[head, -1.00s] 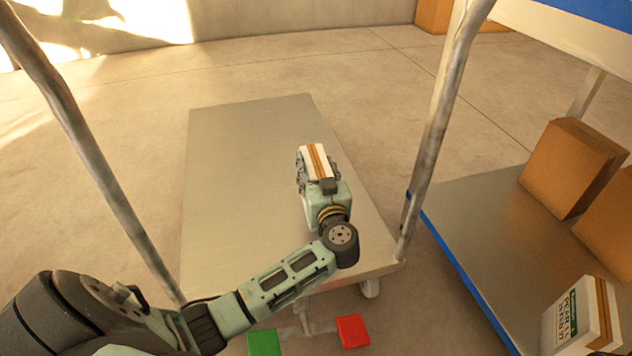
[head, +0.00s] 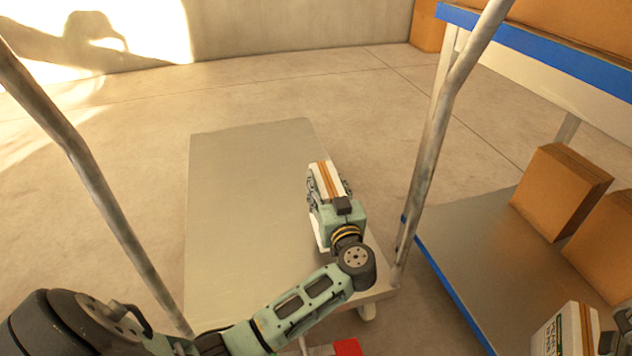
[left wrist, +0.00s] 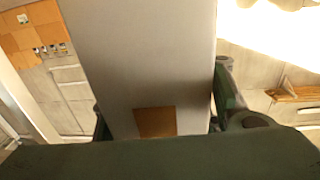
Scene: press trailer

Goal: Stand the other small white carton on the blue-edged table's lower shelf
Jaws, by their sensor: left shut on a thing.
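A small white carton with orange stripes (head: 325,180) is in my left gripper (head: 330,188), above the grey platform of the trolley. My left gripper is shut on it, and the carton's pale face (left wrist: 145,60) fills the middle of the left wrist view between the fingers. A similar white carton (head: 565,330) stands on the lower shelf (head: 445,235) of the blue-edged table, at the bottom right of the head view. The shelf's blue edge faces the trolley.
Two brown boxes, one (head: 560,190) behind the other (head: 605,245), stand on the lower shelf. The blue-edged upper top (head: 560,55) overhangs it. A metal trolley post (head: 440,140) rises between my gripper and the shelf. The shelf's front left part is bare.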

